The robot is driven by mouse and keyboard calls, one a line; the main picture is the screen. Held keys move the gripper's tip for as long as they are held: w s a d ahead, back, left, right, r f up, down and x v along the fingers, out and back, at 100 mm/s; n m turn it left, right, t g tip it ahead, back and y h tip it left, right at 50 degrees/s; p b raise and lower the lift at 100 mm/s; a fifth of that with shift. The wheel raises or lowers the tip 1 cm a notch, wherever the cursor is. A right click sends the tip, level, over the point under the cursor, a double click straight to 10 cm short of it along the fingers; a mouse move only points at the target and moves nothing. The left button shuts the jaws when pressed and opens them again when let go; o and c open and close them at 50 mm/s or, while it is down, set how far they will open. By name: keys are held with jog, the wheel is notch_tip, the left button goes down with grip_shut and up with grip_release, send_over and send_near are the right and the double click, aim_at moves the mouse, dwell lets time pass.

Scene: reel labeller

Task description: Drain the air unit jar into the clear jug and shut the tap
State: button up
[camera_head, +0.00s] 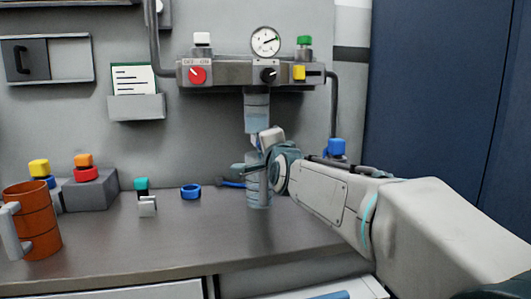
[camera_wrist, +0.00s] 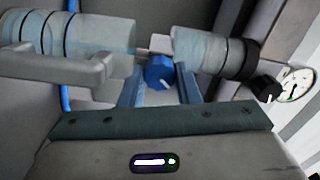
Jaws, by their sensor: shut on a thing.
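The air unit (camera_head: 235,74) is on the back wall, and its clear jar (camera_head: 257,112) hangs under it. The jar lies on the right in the tilted wrist view (camera_wrist: 208,52). The clear jug (camera_head: 258,188) stands upright on the bench below the jar; its body and handle (camera_wrist: 60,66) fill the left of the wrist view. The blue tap (camera_wrist: 160,72), with a white mark, is at the jar's lower end. My gripper (camera_wrist: 160,78) is shut on the tap, a finger on each side. The liquid levels are hard to tell.
A gauge (camera_head: 265,41), a red knob (camera_head: 198,75) and a yellow button (camera_head: 299,72) are on the air unit. An orange mug (camera_head: 37,222), a grey block (camera_head: 91,190) and a blue ring (camera_head: 190,191) are on the left bench. The front bench is clear.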

dwell(0.4)
jog(key=o, duration=1)
jog(key=shift+c, duration=0.2)
jog(key=shift+p, duration=0.4)
